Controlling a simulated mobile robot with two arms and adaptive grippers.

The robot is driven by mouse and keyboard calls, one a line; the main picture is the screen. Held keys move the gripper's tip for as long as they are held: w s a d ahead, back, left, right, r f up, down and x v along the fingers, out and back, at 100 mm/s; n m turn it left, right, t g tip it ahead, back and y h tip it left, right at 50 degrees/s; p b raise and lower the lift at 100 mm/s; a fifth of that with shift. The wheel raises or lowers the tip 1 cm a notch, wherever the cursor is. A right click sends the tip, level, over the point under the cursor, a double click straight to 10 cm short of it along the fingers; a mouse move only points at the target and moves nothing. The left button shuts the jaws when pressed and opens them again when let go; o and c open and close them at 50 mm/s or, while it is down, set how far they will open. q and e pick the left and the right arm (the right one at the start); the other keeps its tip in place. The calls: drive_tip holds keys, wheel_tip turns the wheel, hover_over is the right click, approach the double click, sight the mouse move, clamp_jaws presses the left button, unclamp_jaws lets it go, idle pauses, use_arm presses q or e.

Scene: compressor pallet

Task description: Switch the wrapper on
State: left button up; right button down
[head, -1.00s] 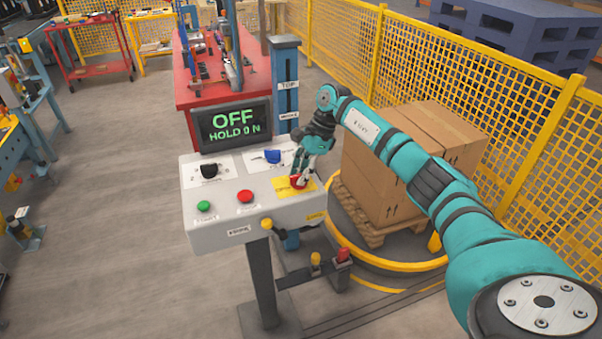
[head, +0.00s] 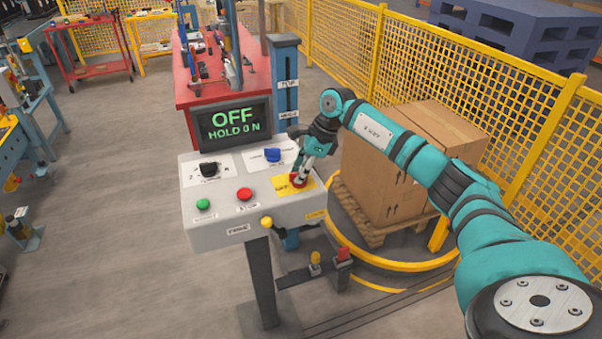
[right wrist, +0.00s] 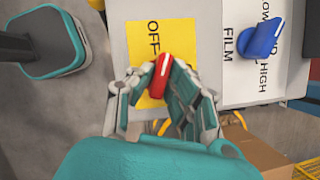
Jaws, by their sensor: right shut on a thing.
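The wrapper's grey control panel (head: 255,222) stands on a post. Its screen (head: 234,124) reads OFF and HOLD 0 N in green. My right gripper (head: 301,178) is shut on the red switch knob (head: 297,182) on the yellow OFF plate (head: 280,187). In the right wrist view the red knob (right wrist: 161,75) sits between the fingertips (right wrist: 161,84), tilted slightly, beside the letters OFF. The fingers hide part of the knob and the plate. My left gripper is not in view.
The panel also has a black knob (head: 209,169), a blue knob (head: 272,155), a green button (head: 203,204) and a red button (head: 244,194). Stacked cartons (head: 388,180) stand on a pallet at right, before a yellow fence (head: 500,130).

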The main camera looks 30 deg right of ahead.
drive_tip(key=m+h, duration=0.1)
drive_tip(key=m, duration=0.2)
drive_tip(key=m+t+h+b, duration=0.1)
drive_tip(key=m, duration=0.2)
drive_tip(key=shift+s+a+f, duration=0.1)
drive_tip(key=shift+s, duration=0.05)
drive_tip(key=m+b, duration=0.1)
drive_tip(key=m, duration=0.1)
drive_tip(key=m+t+h, duration=0.1)
drive_tip(key=m, duration=0.1)
drive_tip(key=shift+a+m+h+b, duration=0.15)
drive_tip(key=shift+m+h+b, duration=0.15)
drive_tip(key=shift+m+b, duration=0.1)
drive_tip(key=shift+m+h+b, duration=0.55)
drive_tip(key=shift+m+h, duration=0.05)
drive_tip(key=shift+m, duration=0.9)
drive_tip(key=c, duration=1.3)
unclamp_jaws()
